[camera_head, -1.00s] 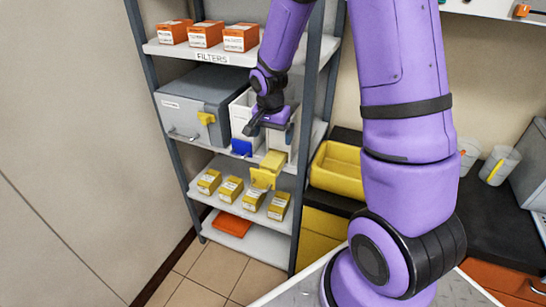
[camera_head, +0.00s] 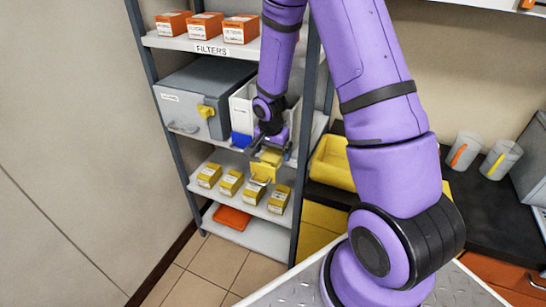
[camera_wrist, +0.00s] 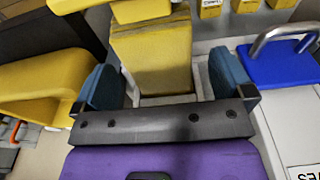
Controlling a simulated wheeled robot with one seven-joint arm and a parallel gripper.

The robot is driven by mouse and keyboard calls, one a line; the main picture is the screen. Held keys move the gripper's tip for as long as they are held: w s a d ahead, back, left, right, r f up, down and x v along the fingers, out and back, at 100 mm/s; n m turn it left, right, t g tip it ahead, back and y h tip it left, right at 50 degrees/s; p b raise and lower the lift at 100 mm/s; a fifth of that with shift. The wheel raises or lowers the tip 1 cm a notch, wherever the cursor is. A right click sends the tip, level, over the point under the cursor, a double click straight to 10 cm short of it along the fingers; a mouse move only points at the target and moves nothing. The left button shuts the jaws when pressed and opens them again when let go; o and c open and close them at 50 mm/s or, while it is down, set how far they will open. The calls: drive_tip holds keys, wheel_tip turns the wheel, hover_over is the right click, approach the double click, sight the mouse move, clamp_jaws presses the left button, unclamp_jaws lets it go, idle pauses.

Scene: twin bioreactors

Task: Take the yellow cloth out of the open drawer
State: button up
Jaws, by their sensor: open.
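The yellow cloth (camera_wrist: 155,62) is a folded block lying in the open drawer, between the drawer's pale walls in the wrist view. In the head view the cloth (camera_head: 271,156) shows just below my gripper (camera_head: 268,147). The open drawer's yellow front (camera_head: 261,173) has a handle and sticks out from the shelf; part of that front (camera_wrist: 140,11) is at the top of the wrist view. My gripper (camera_wrist: 167,82) is open, its blue-grey fingers on either side of the cloth's near end. I cannot tell whether they touch it.
A closed blue-fronted drawer (camera_wrist: 276,63) with a metal handle is beside the open one. A grey box (camera_head: 205,98) with a yellow latch stands left on the same shelf. Several yellow boxes (camera_head: 231,182) are on the shelf below. A yellow bin (camera_head: 332,164) is to the right.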

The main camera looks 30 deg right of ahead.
drive_tip(key=shift+d+f, duration=0.1)
drive_tip(key=shift+f, duration=0.7)
drive_tip(key=c, duration=1)
